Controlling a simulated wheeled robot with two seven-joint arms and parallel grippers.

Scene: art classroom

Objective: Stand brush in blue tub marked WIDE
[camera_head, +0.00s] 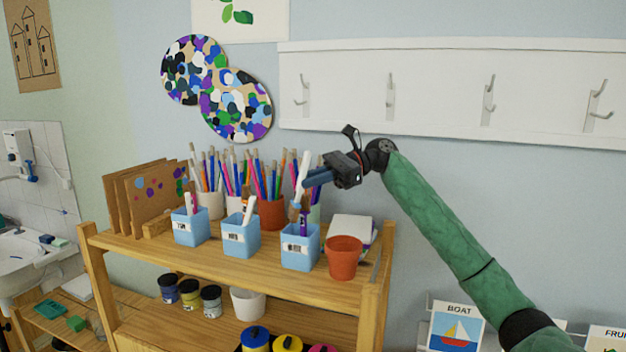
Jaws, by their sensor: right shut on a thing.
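Three blue tubs stand in a row on the shelf top. The rightmost tub (300,253) has a small white label that seems to read WIDE. A purple-handled brush (303,226) stands in it. My right gripper (308,179) is above this tub and shut on a white-handled brush (303,168). That brush is nearly upright, its brown lower end just above the tub's opening or at its rim; I cannot tell which. The middle tub (240,243) and left tub (190,231) each hold brushes. My left gripper is not in view.
A terracotta pot (343,262) stands close to the right of the rightmost tub. Pots of pencils and brushes (271,212) crowd behind the tubs. Cardboard panels (150,200) stand at left. A hook rail (440,95) is on the wall behind my arm.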

